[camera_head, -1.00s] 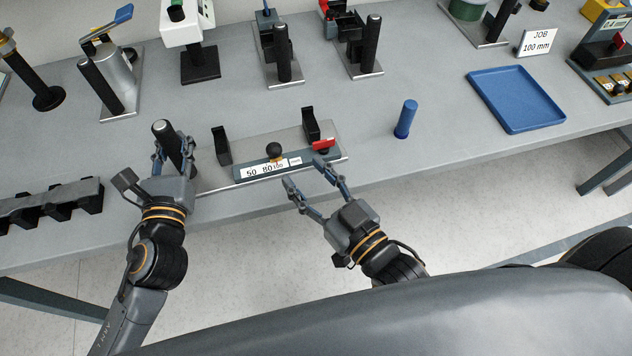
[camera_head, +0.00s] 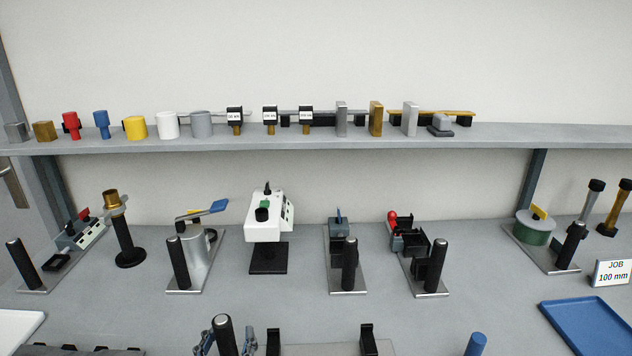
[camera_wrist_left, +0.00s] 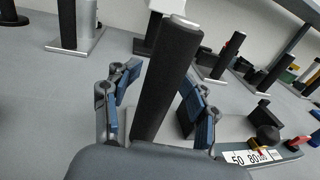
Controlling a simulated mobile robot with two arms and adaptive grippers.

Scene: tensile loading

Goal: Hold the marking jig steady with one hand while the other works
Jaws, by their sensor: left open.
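The marking jig shows at the bottom edge of the head view, mostly cut off: its black handle post (camera_head: 223,336) and two black uprights, one being the right upright (camera_head: 367,338). In the left wrist view its scale strip (camera_wrist_left: 247,158) reads 50, 80 and a partly hidden mark, beside a black knob (camera_wrist_left: 268,134) and a red piece (camera_wrist_left: 298,141). My left gripper (camera_head: 226,343) is open, with its blue-padded fingers on either side of the handle post; it also shows in the left wrist view (camera_wrist_left: 158,95). Contact cannot be told. My right gripper is out of view.
A job card (camera_head: 613,273) reading 100 mm stands at the right, behind a blue tray (camera_head: 590,325). A blue cylinder (camera_head: 475,345) stands right of the jig. Several handled fixtures line the bench's back. A shelf (camera_head: 330,137) above holds blocks and cylinders.

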